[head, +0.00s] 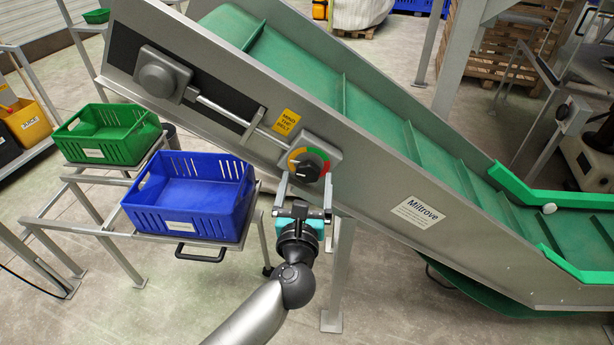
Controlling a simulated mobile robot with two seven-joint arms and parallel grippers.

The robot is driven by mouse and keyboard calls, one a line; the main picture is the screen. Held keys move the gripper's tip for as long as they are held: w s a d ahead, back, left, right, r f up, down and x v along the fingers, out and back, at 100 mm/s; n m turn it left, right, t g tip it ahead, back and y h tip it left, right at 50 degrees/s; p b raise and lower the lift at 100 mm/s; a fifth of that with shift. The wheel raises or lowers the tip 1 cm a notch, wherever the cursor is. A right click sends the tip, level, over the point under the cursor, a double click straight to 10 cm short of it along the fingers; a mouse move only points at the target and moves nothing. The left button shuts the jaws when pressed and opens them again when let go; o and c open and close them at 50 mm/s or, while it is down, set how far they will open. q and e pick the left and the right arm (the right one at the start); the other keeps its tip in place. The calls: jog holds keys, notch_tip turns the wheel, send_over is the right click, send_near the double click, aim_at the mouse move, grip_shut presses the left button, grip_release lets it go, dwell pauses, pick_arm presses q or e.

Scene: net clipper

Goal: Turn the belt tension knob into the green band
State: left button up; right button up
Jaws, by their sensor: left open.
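Where the knob points is too small to tell. My left gripper (306,178) is open, its two fingers pointing up from below, one at each side of the knob in the picture. I cannot tell whether they touch it. My right gripper is not in view.
A blue crate (245,210) stands on a metal frame close left of my gripper, with a green crate (147,140) behind it. A yellow warning label (286,122) and a tension rod (222,110) sit up-left of the knob. A conveyor leg (338,275) stands below right.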

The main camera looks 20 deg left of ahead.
pick_arm(q)
jog(key=shift+w+a, duration=0.2)
jog(key=shift+w, duration=0.7)
jog(key=c, duration=1.4)
jog(key=shift+o, duration=0.2)
